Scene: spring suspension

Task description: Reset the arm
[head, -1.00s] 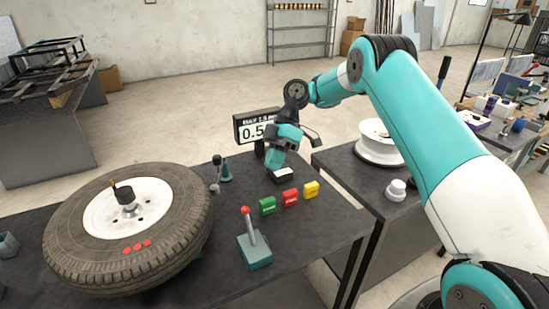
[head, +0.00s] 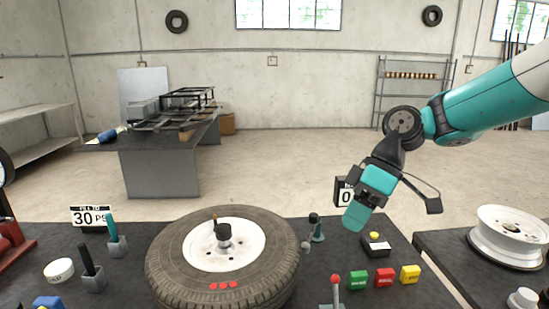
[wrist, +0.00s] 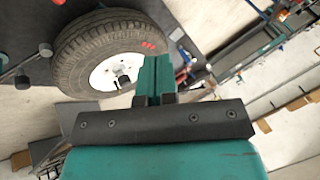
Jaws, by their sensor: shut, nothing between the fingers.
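My teal and black gripper (head: 354,215) hangs in the air over the right part of the dark workbench (head: 133,280), right of the tire. It points down and a little left. In the wrist view my gripper (wrist: 152,62) shows its two teal fingers pressed together, with nothing between them. The tire (head: 165,262) with its white wheel lies flat on the bench and also shows in the wrist view (wrist: 75,50). A black box with a yellow button (head: 376,245) sits on the bench below and right of my gripper, apart from it.
Green (head: 358,280), red (head: 384,277) and yellow (head: 410,274) blocks and a red-knobbed lever (head: 335,290) stand at the front right. A display (head: 342,190) is partly hidden behind my gripper. A white rim (head: 510,238) lies on the right table. A "30" sign (head: 91,217) stands left.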

